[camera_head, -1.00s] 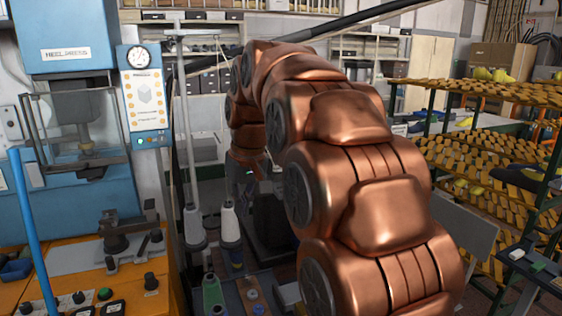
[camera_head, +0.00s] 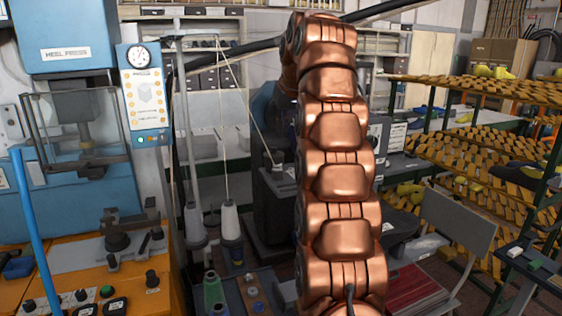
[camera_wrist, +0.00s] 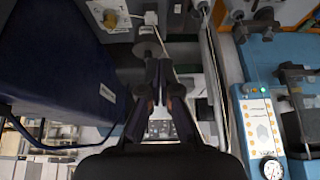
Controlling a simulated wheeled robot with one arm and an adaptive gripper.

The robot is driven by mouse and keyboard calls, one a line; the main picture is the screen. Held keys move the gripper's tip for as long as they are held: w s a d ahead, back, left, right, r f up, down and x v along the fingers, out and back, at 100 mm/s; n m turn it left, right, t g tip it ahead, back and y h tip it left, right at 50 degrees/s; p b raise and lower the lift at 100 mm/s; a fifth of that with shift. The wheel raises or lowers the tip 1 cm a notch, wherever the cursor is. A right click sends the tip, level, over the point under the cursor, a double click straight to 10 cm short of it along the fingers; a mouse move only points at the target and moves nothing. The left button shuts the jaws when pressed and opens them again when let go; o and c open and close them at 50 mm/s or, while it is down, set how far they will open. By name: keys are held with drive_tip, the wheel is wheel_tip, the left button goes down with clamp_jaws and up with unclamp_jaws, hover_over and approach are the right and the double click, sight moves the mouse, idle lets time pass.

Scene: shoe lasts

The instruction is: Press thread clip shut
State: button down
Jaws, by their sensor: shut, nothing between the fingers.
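My gripper (camera_wrist: 160,66) shows in the wrist view with its two dark fingers together and nothing between them. In the head view my copper arm hides it. I cannot clearly make out the thread clip in either view. A pale thread (camera_head: 252,115) runs from the top of the thread stand (camera_head: 181,100) down to the dark machine (camera_head: 268,205) left of my arm. Another thread drops to a white thread cone (camera_head: 230,222). In the wrist view a small pale part (camera_wrist: 150,19) lies beyond the fingertips; I cannot tell what it is.
The blue heel press (camera_head: 80,150) and its orange bench (camera_head: 95,270) stand at the left. The press's gauge panel (camera_wrist: 258,122) is at the right of the wrist view. A rack of shoe lasts (camera_head: 480,150) and a grey chair (camera_head: 458,225) stand to the right.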

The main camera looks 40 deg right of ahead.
drive_tip(key=d, duration=0.1)
drive_tip(key=b, duration=0.2)
hover_over(280, 170)
drive_tip(key=shift+s+f, duration=0.1)
drive_tip(key=shift+f, duration=4.05)
drive_tip(key=shift+s+a+f+p, duration=0.1)
drive_tip(key=shift+s+f+p, duration=0.15)
drive_tip(key=shift+f, duration=0.65)
drive_tip(key=shift+s+f+p, duration=0.1)
drive_tip(key=shift+f+p, duration=0.2)
drive_tip(key=shift+f, duration=0.6)
drive_tip(key=f+t+b, duration=0.1)
drive_tip(key=b, duration=0.1)
drive_tip(key=shift+s+f+b, duration=0.15)
drive_tip(key=shift+b, duration=0.25)
drive_tip(key=b, duration=0.2)
drive_tip(key=f+t+b, duration=0.1)
drive_tip(key=shift+s+a+h+b, duration=0.15)
drive_tip(key=shift+s+h+b, duration=0.05)
drive_tip(key=shift+h+b, duration=0.2)
drive_tip(key=t+b, duration=0.1)
drive_tip(key=b, duration=0.1)
drive_tip(key=shift+s+f+b, duration=0.1)
drive_tip(key=shift+b, duration=0.25)
